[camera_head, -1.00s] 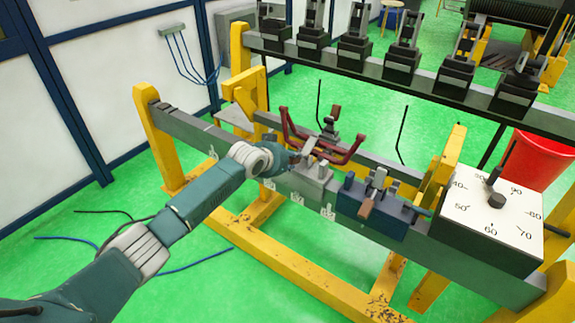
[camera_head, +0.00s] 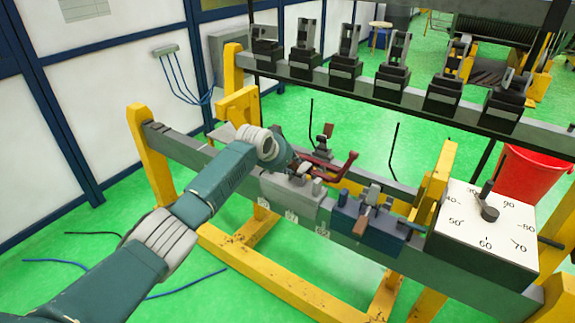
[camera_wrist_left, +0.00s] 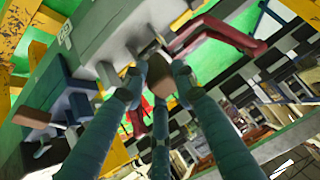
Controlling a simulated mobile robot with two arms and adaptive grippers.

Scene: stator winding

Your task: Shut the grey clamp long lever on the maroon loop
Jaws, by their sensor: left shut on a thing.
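The grey clamp (camera_head: 290,193) sits on the near rail, left of the blue clamp (camera_head: 368,215). The maroon loop (camera_head: 322,172) lies behind and over the grey clamp; my left arm hides its left part. My left gripper (camera_head: 298,164) is above the grey clamp. In the left wrist view its teal fingers (camera_wrist_left: 158,74) are shut around a brown handle (camera_wrist_left: 160,76), seemingly that of the grey clamp's long lever. The maroon loop (camera_wrist_left: 225,32) passes just beyond the fingertips there. The lever's exact angle is hidden by the fingers. My right gripper is out of view.
A white dial box (camera_head: 485,225) is at the rail's right end. A back rail (camera_head: 400,95) carries several black clamps. A red bucket (camera_head: 530,172) stands behind the dial.

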